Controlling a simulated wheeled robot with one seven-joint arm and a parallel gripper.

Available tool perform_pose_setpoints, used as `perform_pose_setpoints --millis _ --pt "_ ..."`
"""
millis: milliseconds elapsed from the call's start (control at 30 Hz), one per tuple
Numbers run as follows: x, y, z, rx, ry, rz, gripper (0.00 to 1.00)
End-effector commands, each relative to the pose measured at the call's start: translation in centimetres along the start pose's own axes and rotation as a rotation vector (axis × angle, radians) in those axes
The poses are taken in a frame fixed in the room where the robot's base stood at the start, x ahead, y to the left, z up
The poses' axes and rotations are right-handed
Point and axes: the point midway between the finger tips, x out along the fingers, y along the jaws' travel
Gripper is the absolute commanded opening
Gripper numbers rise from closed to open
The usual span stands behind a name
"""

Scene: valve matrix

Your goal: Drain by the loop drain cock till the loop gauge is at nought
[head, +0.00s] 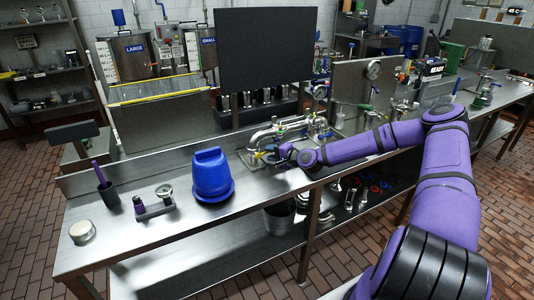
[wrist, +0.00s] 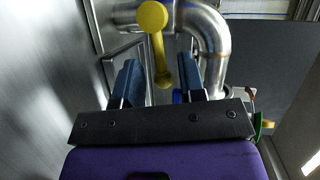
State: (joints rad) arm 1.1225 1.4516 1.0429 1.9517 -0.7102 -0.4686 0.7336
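The steel pipe loop (head: 283,130) stands on the bench, with a small round gauge (head: 319,91) above its right end. The gauge's reading is too small to make out. My gripper (head: 268,157) is low at the front of the loop, and its fingers are hard to see in the head view. In the wrist view my gripper (wrist: 158,78) has its two blue-grey fingers apart. A yellow lever with a round knob (wrist: 157,45) reaches between them, with space visible on both sides. Behind it is a bent steel pipe (wrist: 211,40). I cannot tell whether this lever is the drain cock.
A blue bucket-shaped vessel (head: 208,175) stands on the bench left of my gripper. A dark panel (head: 262,47) rises behind the loop. A larger gauge (head: 374,69) is on a grey panel to the right. The front left bench has small items and some bare steel.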

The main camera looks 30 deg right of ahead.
Motion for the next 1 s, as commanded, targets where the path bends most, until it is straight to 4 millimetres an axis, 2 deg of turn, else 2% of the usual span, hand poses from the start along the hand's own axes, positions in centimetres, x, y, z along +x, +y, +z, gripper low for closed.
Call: perform_pose_setpoints --millis 200,567,700,733,1000 --pt "2.1 0.0 0.0 -0.001 -0.001 0.0 0.37" --pt "2.5 0.0 0.0 -0.001 0.0 0.0 0.37" --pt "2.5 0.0 0.0 -0.001 0.0 0.0 0.05" --pt "2.5 0.0 0.0 -0.001 0.0 0.0 0.0" --pt "2.5 -0.2 0.1 -0.026 0.003 0.011 0.0"
